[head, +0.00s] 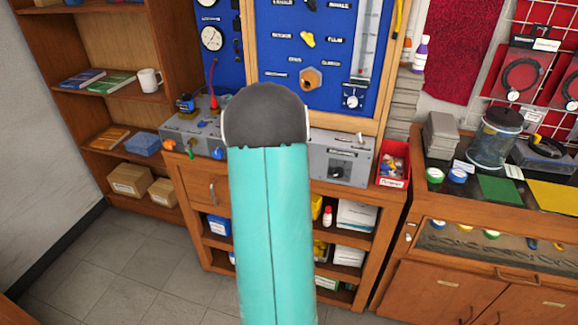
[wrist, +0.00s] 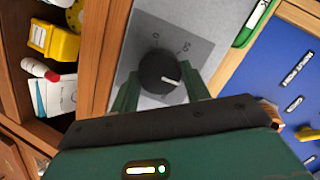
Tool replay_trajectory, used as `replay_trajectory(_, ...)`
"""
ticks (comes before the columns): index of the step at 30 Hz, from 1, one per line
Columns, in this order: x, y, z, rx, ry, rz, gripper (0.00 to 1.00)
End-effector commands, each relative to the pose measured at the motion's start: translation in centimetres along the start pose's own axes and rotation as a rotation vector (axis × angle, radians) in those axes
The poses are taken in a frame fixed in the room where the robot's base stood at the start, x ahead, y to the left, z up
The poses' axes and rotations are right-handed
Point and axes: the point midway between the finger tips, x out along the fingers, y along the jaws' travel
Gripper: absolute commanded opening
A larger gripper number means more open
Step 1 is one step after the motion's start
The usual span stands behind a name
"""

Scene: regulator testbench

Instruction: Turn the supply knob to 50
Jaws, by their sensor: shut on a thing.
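The supply knob (wrist: 158,72) is a round black dial with a white pointer line, on a dark square plate with printed marks 0 and 50. My gripper (wrist: 160,78) is around it in the wrist view, with one green finger on either side, shut on the knob. The pointer points right and slightly down in that picture, away from both marks. In the head view, my teal arm stands in front of the bench and my gripper is hidden. A grey box (head: 354,150) with a dark knob shows just right of the arm.
A blue board (head: 330,90) with gauges and a flow tube rises behind. A red bin (head: 392,172) of small parts sits right of the grey box. In the wrist view, a yellow container (wrist: 60,42) and a white bottle (wrist: 40,69) stand on the shelf at left.

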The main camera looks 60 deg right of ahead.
Motion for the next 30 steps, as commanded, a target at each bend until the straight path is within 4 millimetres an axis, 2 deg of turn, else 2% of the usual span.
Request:
replay_trajectory(21,0.02,-0.57,0.29,-0.665,0.0,0.133,0.24)
replay_trajectory(30,0.07,-0.66,0.32,-0.884,0.001,0.179,0.24)
